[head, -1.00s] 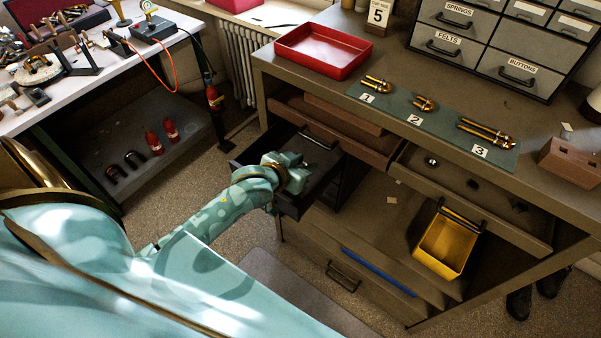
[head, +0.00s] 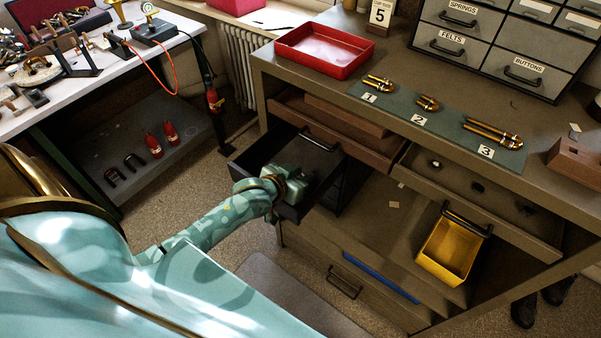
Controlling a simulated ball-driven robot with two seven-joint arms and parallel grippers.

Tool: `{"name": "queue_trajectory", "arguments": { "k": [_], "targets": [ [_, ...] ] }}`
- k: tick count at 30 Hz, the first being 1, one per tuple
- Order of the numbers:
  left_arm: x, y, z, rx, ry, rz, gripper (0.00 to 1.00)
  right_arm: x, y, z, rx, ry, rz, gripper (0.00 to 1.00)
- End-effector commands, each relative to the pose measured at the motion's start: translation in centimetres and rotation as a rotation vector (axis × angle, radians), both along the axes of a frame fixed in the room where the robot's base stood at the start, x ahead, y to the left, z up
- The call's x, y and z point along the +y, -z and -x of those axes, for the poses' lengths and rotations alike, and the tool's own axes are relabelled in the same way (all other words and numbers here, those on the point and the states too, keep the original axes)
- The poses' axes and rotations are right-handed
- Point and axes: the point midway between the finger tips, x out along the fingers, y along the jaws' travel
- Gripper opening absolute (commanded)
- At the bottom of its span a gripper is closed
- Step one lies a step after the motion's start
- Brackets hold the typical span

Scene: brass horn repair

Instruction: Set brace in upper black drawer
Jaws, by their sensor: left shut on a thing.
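The upper black drawer (head: 253,156) is pulled out from the left part of the brown bench. My left gripper (head: 293,180), pale green, is at the drawer's front part, reaching down into or just over it. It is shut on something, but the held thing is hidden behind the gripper. I cannot make out the brace. My right gripper is not in the head view.
A wooden drawer (head: 480,190) and a yellow bin (head: 449,250) stand open to the right. A red tray (head: 322,50) and a green mat (head: 440,122) with numbered brass slides lie on the bench top. Floor in front is clear.

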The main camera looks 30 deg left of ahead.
Motion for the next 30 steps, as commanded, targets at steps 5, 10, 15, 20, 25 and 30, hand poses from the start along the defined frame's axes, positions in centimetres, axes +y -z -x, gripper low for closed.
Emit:
{"name": "queue_trajectory", "arguments": {
  "k": [5,10,15,20,25,30],
  "targets": [
    [0.0,0.4,0.0,0.001,0.000,-0.001,0.09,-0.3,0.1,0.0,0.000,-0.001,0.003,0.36],
    [0.0,0.5,0.1,0.004,0.001,-0.002,0.52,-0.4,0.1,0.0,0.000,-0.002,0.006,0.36],
    [0.0,0.7,0.2,0.007,0.001,-0.003,0.52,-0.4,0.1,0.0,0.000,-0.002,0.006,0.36],
    [0.0,-0.1,0.2,0.007,0.002,-0.004,0.52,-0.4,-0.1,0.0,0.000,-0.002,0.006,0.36],
    [0.2,-2.2,2.7,0.007,0.001,-0.003,0.52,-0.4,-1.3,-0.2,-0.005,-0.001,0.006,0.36],
    [0.5,-4.4,6.4,0.004,0.000,-0.001,0.52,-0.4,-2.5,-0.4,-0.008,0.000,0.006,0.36]
  ]
}}
